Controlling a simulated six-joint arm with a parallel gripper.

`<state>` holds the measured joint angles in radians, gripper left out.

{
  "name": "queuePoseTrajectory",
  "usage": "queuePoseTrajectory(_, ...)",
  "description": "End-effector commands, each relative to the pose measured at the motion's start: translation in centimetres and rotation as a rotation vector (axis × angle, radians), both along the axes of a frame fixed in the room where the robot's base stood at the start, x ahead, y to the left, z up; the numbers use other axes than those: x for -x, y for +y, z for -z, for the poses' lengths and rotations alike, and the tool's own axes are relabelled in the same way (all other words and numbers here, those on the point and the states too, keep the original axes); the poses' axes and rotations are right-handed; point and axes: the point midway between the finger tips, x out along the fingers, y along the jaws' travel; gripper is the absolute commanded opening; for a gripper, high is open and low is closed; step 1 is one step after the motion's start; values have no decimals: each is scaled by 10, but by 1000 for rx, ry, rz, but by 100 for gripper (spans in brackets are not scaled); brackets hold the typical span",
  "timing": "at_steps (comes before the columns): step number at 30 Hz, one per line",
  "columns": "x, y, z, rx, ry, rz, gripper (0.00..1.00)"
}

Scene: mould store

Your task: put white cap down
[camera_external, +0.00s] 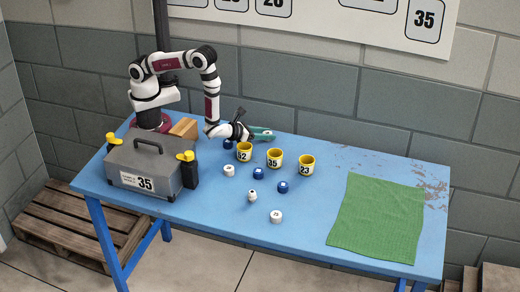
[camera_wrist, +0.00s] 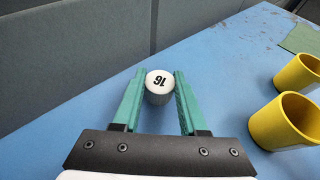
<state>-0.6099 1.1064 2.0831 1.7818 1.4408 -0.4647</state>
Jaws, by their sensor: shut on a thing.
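A white cap marked 16 (camera_wrist: 159,80) sits between the two green fingers of my gripper (camera_wrist: 160,88) in the wrist view, with a finger against each side. My gripper is shut on it. In the external view my gripper (camera_external: 264,134) reaches low over the back of the blue table, behind the yellow cups. I cannot make out the held cap there, nor tell whether it touches the table. Other white caps stand at the front: one (camera_external: 229,170), a smaller-looking one (camera_external: 252,196) and one nearest the front edge (camera_external: 276,216).
Yellow cups marked 52 (camera_external: 244,153), 35 (camera_external: 274,159) and 23 (camera_external: 306,167) stand beside my gripper. Blue caps (camera_external: 258,174) are scattered nearby. A grey toolbox (camera_external: 150,165), wooden block (camera_external: 184,128) and green cloth (camera_external: 377,220) lie on the table (camera_external: 330,190).

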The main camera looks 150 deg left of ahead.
Motion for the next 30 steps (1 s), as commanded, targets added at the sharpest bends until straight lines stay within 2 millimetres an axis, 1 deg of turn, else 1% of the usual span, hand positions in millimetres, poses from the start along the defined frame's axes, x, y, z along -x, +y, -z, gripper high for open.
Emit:
queuePoseTrajectory(1,1,-3,6,12,13,6,0)
queuePoseTrajectory(3,1,-3,7,13,13,8,0)
queuePoseTrajectory(4,1,-4,7,14,14,8,47)
queuePoseTrajectory(8,1,-4,8,16,16,9,71)
queuePoseTrajectory(9,1,-4,8,16,16,9,72)
queuePoseTrajectory(17,2,-5,8,18,19,9,72)
queuePoseTrajectory(20,2,-5,0,18,18,9,72)
queuePoseTrajectory(21,1,-5,-6,16,17,9,72)
queuePoseTrajectory(23,0,-17,-10,16,18,12,72)
queuePoseTrajectory(30,-1,-71,-34,10,13,12,72)
